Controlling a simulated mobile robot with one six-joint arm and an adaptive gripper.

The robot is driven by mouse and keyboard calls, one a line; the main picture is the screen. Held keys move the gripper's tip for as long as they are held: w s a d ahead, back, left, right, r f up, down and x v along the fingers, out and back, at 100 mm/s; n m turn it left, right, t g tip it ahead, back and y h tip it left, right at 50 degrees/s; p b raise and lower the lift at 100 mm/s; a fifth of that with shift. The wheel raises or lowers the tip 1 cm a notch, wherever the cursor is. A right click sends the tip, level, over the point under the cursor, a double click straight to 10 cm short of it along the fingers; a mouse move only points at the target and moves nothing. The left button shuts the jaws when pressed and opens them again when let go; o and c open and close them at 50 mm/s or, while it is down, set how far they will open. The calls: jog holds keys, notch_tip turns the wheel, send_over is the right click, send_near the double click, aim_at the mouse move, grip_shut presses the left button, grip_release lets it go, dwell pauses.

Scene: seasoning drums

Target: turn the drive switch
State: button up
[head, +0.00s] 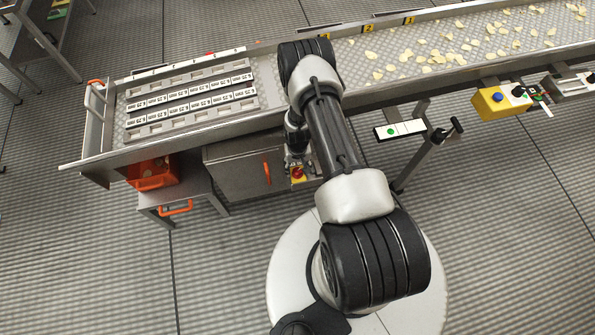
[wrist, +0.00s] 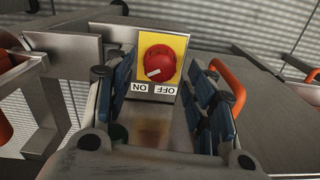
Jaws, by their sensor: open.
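The drive switch (wrist: 159,60) is a red round knob on a yellow plate, seen upside down in the wrist view. A white mark on the knob points to the lower left, toward the ON label (wrist: 140,87); the OFF label (wrist: 165,90) is beside it to the right. My gripper (wrist: 158,78) is open, with one blue-padded finger on each side of the plate in the picture. The knob appears between and beyond the fingertips, and I see no contact. In the head view the switch (head: 298,174) shows small below my gripper (head: 293,163), partly covered by it.
The steel conveyor (head: 390,70) carries chips at the right and a slotted plate of labelled weights at the left. Below are a grey cabinet (head: 237,165) with an orange handle, an orange bin (head: 153,172) and a green-button panel (head: 398,129). A yellow box (head: 497,102) hangs farther right.

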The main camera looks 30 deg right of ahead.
aim_at(298, 172)
jog(key=shift+f, duration=1.2)
jog(key=shift+c, duration=0.4)
jog(key=c, duration=1)
jog(key=shift+n+b, duration=0.4)
jog(key=shift+b, duration=0.1)
jog(key=n+b, duration=0.2)
jog(key=n, duration=0.2)
jog(key=shift+w+n, duration=0.1)
jog(key=shift+n, duration=0.3)
jog(key=n+b, duration=0.2)
jog(key=n, duration=0.4)
jog(key=shift+n, duration=0.3)
